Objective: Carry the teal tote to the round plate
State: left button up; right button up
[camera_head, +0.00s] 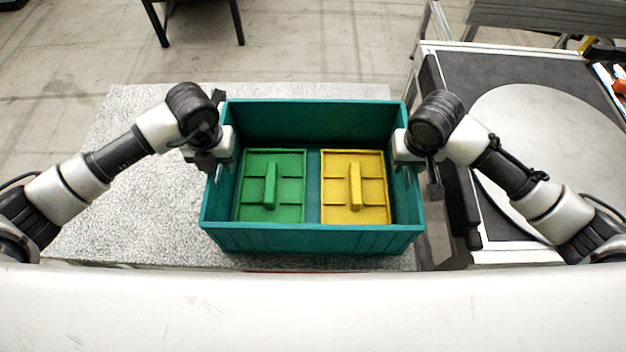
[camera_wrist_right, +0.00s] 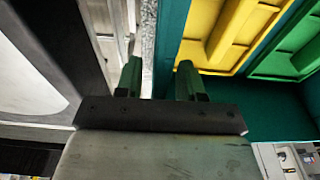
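The teal tote (camera_head: 312,238) sits on a grey speckled surface in the middle of the head view. It holds a green piece (camera_head: 287,163) on the left and a yellow piece (camera_head: 372,165) on the right. The round plate (camera_head: 545,125) is pale grey, right of the tote, partly hidden by my right arm. My left gripper (camera_head: 221,172) is at the tote's left wall; its finger gap is hidden. My right gripper (camera_head: 408,168) is at the right wall. In the right wrist view its fingers (camera_wrist_right: 158,78) are apart, with the teal wall between them and a gap beside one finger.
The speckled surface (camera_head: 110,210) is clear left of the tote. A gap separates it from the dark-topped stand (camera_head: 480,75) bearing the plate. A dark-legged table (camera_head: 197,5) stands at the back. Orange and other small items (camera_head: 619,88) lie at the far right.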

pick_arm(q)
grip_shut()
pick_arm(e)
grip_shut()
pick_arm(q)
jog(key=shift+w+r, duration=0.1)
jog(key=shift+r, duration=0.05)
pick_arm(e)
jog(key=shift+w+r, duration=0.1)
dwell(0.7)
